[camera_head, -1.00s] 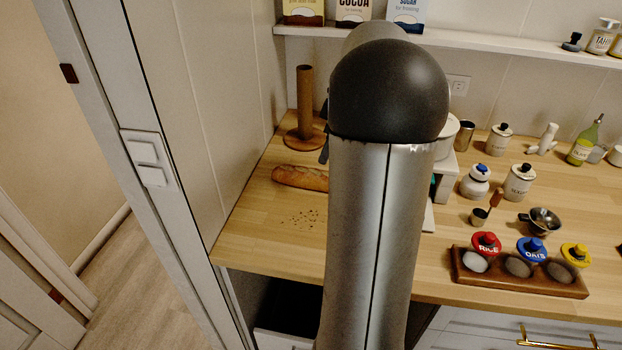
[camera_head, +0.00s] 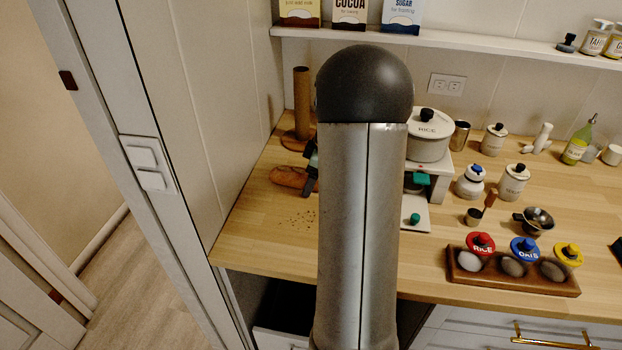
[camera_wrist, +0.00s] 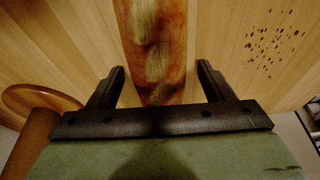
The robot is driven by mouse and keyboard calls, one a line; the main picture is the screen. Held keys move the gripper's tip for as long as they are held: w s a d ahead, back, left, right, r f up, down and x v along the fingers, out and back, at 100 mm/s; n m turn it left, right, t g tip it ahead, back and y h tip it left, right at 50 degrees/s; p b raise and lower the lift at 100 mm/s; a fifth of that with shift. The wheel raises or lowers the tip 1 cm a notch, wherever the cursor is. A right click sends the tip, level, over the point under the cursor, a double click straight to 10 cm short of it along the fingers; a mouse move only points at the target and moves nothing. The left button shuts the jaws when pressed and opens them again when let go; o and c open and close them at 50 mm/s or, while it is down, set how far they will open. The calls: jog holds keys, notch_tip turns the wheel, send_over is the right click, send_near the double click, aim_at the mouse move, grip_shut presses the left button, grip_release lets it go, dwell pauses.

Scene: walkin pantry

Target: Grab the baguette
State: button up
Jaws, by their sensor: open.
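The baguette (camera_head: 287,177) lies on the wooden counter at the left, and its right part is hidden behind my gripper (camera_head: 311,168) and arm. In the wrist view the brown, crusty baguette (camera_wrist: 155,45) runs from the top edge down between the fingers. My gripper (camera_wrist: 160,70) is open, with one finger on each side of the baguette and a gap visible on both sides. I cannot tell how far the fingertips are above the counter.
A wooden paper-towel stand (camera_head: 302,110) stands just behind the baguette; its round base (camera_wrist: 40,98) shows at the wrist view's left. Crumbs (camera_head: 298,218) lie in front. A white scale (camera_head: 440,180) with a rice pot (camera_head: 428,140) stands right of my arm. The left wall is close.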

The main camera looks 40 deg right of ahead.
jog(key=c, duration=1.1)
jog(key=shift+o, duration=0.2)
jog(key=shift+r, duration=0.15)
